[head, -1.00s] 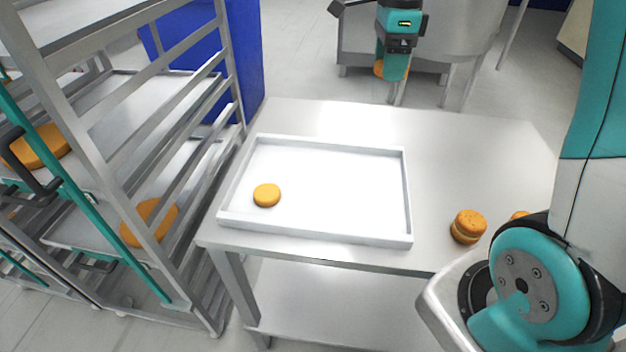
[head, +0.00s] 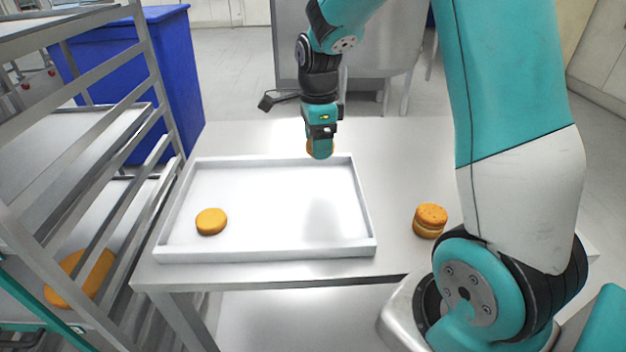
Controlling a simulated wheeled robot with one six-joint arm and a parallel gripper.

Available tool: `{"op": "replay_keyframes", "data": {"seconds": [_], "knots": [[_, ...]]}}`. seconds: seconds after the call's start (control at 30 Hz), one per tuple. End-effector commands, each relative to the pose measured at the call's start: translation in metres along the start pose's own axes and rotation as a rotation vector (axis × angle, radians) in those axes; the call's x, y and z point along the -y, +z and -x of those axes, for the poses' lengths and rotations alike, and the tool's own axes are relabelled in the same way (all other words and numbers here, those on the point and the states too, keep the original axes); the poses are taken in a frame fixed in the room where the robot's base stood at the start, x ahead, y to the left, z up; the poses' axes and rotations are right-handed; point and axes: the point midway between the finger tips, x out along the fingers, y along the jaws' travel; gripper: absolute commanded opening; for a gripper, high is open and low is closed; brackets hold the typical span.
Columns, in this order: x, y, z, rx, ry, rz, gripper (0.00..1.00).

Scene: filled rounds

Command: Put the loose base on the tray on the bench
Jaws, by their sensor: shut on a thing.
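A white tray (head: 284,249) lies on the steel bench (head: 408,150). One round orange-brown base (head: 211,222) lies in the tray near its left front corner. My gripper (head: 320,150) is above the tray's far right part, shut on another round base (head: 309,146), which shows only as a sliver beside the jaws. The jaws hide most of this held base. It appears held clear of the tray floor.
A filled round (head: 430,221) of stacked pieces stands on the bench right of the tray, close to my arm.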

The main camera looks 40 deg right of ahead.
Motion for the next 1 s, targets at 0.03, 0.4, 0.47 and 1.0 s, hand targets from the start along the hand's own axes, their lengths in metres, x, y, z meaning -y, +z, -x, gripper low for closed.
{"op": "replay_keyframes", "data": {"seconds": [0.03, 0.4, 0.47, 1.0], "knots": [[-0.001, 0.0, -0.015, -0.002, 0.007, 0.0, 0.54], [-0.001, 0.0, -0.065, -0.001, 0.003, 0.0, 0.54], [-0.001, 0.0, -0.075, -0.001, 0.005, 0.0, 0.54], [0.0, 0.0, -0.1, 0.0, 0.0, 0.0, 0.54]]}}
